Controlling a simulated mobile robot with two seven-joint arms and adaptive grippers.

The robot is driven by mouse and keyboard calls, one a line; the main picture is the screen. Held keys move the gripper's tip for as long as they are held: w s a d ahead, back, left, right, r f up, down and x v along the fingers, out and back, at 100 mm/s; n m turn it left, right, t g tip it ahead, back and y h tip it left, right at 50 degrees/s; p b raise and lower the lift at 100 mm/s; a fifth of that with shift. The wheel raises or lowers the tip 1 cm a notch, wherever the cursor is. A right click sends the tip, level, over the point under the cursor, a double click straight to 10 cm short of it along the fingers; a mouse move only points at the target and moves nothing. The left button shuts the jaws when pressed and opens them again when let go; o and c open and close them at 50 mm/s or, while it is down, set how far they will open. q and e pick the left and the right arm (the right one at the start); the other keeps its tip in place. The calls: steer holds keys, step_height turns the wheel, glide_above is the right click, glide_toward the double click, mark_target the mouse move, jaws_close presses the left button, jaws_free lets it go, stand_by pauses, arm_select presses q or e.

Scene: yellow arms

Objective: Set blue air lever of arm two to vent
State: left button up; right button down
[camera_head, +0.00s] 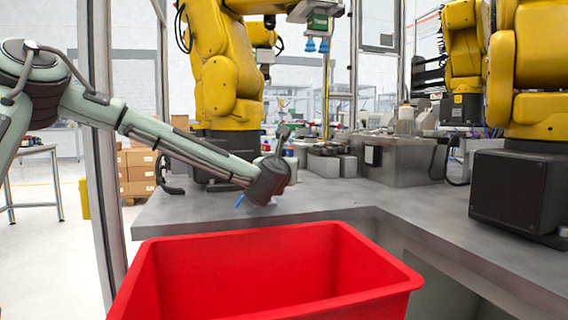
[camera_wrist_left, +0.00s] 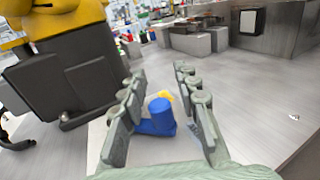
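In the left wrist view, a blue lever (camera_wrist_left: 158,118) with a small yellow part behind it stands low over the grey bench. My left gripper (camera_wrist_left: 159,76) is open, with its two fingers on either side of the blue lever. A gap shows between lever and fingers, mainly on the right. My wrist hides most of that spot, and the fingers are not clear there. My right gripper is in neither view.
A large red bin (camera_head: 345,262) stands in front of the grey bench (camera_head: 400,207). Yellow robot arms stand at the middle back (camera_head: 222,80) and right (camera_head: 530,75). A dark robot base (camera_wrist_left: 70,80) is close left of my left gripper. Bench to its right is mostly clear.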

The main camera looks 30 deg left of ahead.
arm_select(q)
jaws_close()
steer(key=shift+w+y, duration=0.1)
steer(key=shift+y, duration=0.2)
steer(key=shift+w+a+n+g+y+b, duration=0.15)
steer(key=shift+a+n+g+y+b, duration=0.1)
steer(key=shift+n+g+y, duration=0.3)
steer(key=shift+w+a+n+g+y+b, duration=0.1)
steer(key=shift+w+n+g+y+b, duration=0.1)
steer(key=shift+n+g+y, duration=0.3)
steer(key=shift+w+a+n+g+y, duration=0.15)
steer(key=shift+a+n+g+y, duration=0.15)
steer(key=shift+n+g+y, duration=0.55)
steer(key=shift+a+n+g+y, duration=0.55)
steer(key=shift+n+g+y, duration=0.35)
steer(key=shift+y, duration=0.3)
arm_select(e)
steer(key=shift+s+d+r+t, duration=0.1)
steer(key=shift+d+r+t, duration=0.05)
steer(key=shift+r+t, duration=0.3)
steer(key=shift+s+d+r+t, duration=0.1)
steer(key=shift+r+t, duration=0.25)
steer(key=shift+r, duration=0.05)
arm_select(q)
steer(key=shift+o, duration=0.6)
jaws_free()
